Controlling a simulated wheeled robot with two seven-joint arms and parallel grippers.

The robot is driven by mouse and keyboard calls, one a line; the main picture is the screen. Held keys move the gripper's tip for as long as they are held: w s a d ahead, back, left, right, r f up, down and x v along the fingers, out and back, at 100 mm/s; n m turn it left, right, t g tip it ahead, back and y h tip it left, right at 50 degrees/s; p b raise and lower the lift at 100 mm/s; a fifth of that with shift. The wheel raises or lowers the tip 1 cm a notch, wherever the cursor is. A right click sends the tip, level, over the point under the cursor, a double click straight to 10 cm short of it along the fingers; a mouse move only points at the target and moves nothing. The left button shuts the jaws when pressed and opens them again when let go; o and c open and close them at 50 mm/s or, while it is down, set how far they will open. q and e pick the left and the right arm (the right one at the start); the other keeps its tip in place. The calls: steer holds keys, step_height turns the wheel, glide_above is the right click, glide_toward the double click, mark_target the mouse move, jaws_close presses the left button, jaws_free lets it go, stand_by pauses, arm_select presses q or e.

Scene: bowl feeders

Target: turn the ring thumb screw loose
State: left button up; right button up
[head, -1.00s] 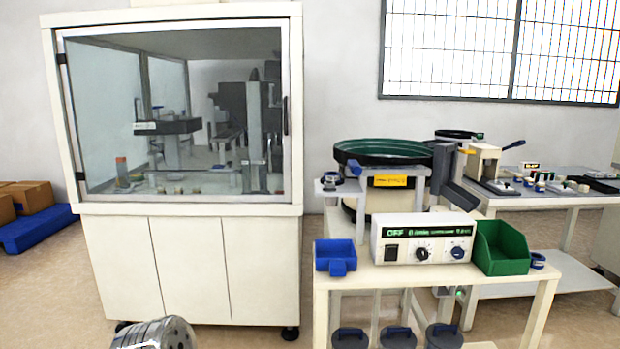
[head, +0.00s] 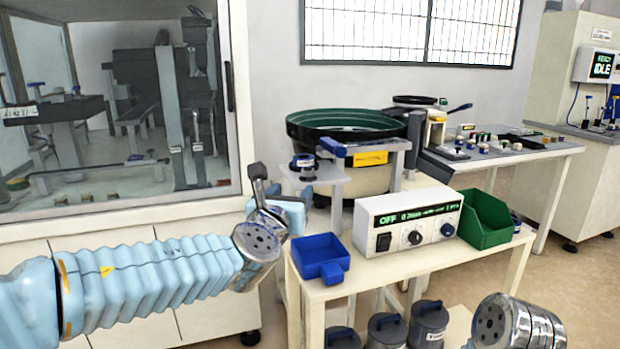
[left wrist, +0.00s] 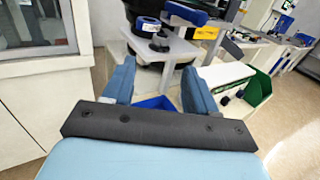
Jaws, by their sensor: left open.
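My left gripper (head: 277,196) is in front of the stand, lower and to the left, apart from the fitting. Its two blue fingers (left wrist: 158,82) are open with nothing between them. My right gripper is out of view.
A white controller (head: 410,222) reading OFF, a blue bin (head: 320,262) and a green bin (head: 486,220) stand on the front table. A glass-fronted cabinet (head: 120,215) is at the left. A blue-topped bracket (head: 333,147) projects beside the fitting. Lidded grey pots (head: 388,330) are below.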

mark_target(307, 172)
arm_select(q)
steer(key=p+x, duration=0.1)
steer(key=x, duration=0.3)
steer(key=p+x, duration=0.1)
steer(key=x, duration=0.4)
steer(key=p+x, duration=0.1)
steer(key=x, duration=0.3)
steer(key=shift+w+d+r+p, duration=0.1)
steer(key=shift+w+r+p, duration=0.2)
steer(key=shift+r+p, duration=0.1)
steer(key=c, duration=0.9)
